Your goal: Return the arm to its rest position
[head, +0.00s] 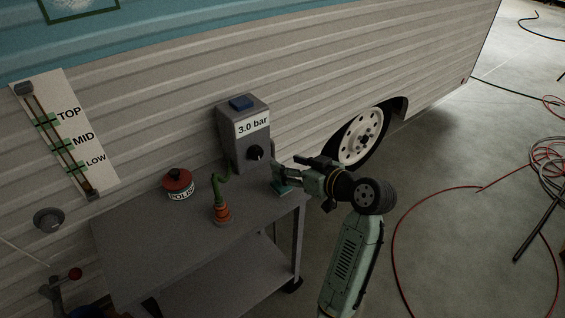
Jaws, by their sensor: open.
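My gripper (283,180) is at the end of my arm, over the right end of the grey cart (150,231). It points left, near the front of the grey box (230,152) labelled "3.0 bar", which has a blue button on top and a black knob. My arm (352,262) comes up from the bottom edge and bends left at a dark joint. A small teal piece shows at the gripper's tip; I cannot tell if it is a finger pad or a separate thing. Nothing is clearly held.
A red-lidded polish tin (179,193) and an orange pot with a green stem (222,212) stand on the cart, left of my gripper. The camper wall (330,75) is behind. Red hoses (440,192) lie on the floor at right; floor between is clear.

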